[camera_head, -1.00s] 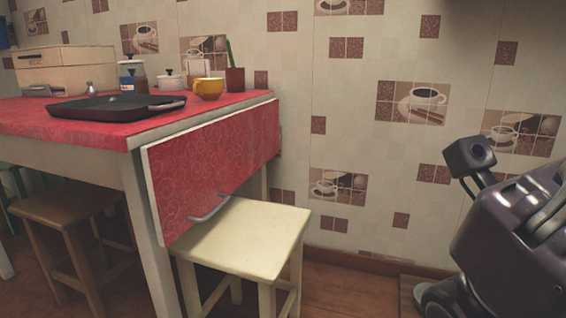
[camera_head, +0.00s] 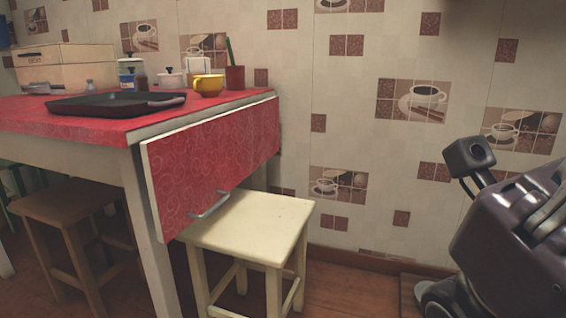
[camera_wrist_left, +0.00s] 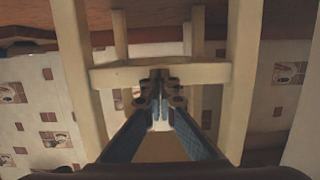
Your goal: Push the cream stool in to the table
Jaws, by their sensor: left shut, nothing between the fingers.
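The cream stool (camera_head: 255,223) stands upright at the near right end of the red-topped table (camera_head: 75,128), beside its hanging red leaf (camera_head: 215,163). The leaf hides the seat's far left part; most of the seat shows clear of it. In the left wrist view, pale legs and a crossbar (camera_wrist_left: 115,77), apparently the stool's, frame my left gripper (camera_wrist_left: 160,80). It is shut and empty, with its fingertips in front of the crossbar; I cannot tell whether they touch. My left gripper is hidden in the head view. My right gripper is not in view.
A brown stool (camera_head: 65,206) stands under the table to the left. A black pan (camera_head: 115,103), a yellow cup (camera_head: 208,85) and a red tumbler (camera_head: 235,78) stand on the table. The leaf has a metal handle (camera_head: 210,206). Bare floor (camera_head: 345,290) lies right of the cream stool.

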